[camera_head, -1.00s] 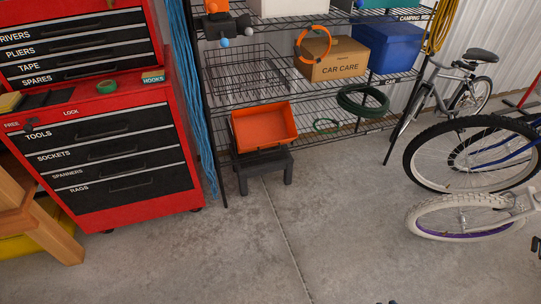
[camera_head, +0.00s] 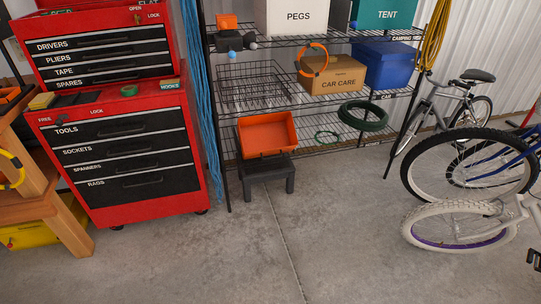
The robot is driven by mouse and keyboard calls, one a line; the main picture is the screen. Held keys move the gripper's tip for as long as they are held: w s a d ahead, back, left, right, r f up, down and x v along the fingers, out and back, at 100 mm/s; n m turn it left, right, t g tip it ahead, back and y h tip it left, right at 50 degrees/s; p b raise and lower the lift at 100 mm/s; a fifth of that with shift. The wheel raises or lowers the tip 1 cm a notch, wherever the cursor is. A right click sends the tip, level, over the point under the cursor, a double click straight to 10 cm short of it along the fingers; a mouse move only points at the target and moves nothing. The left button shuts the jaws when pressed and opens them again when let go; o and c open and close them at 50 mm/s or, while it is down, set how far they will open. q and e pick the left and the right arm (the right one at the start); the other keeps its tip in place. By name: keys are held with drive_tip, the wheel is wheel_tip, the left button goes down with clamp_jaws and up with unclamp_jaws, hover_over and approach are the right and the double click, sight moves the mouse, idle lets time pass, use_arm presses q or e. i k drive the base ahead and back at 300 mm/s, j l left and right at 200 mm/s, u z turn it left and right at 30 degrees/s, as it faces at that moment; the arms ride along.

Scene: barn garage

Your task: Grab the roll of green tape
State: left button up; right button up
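A small green ring that looks like the roll of green tape (camera_head: 133,88) lies flat on the ledge of the red tool chest (camera_head: 118,208), between the upper and lower drawers. It is near the HOOKS box (camera_head: 170,84) and is small in the view. Neither of my grippers is in view.
A black stool (camera_head: 266,170) stands below. A wooden bench (camera_head: 62,222) is at left, bicycles (camera_head: 465,165) at right. The middle floor is clear.

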sight(128, 90)
drive_tip(key=u, duration=0.4)
drive_tip(key=i+u, duration=0.15)
drive_tip(key=u, duration=0.3)
drive_tip(key=i+u, duration=0.1)
drive_tip(key=u, duration=0.3)
drive_tip(key=i+l+u, duration=0.15)
drive_tip(key=i+u, duration=0.25)
drive_tip(key=i+l+u, duration=0.35)
drive_tip(key=i+j, duration=0.1)
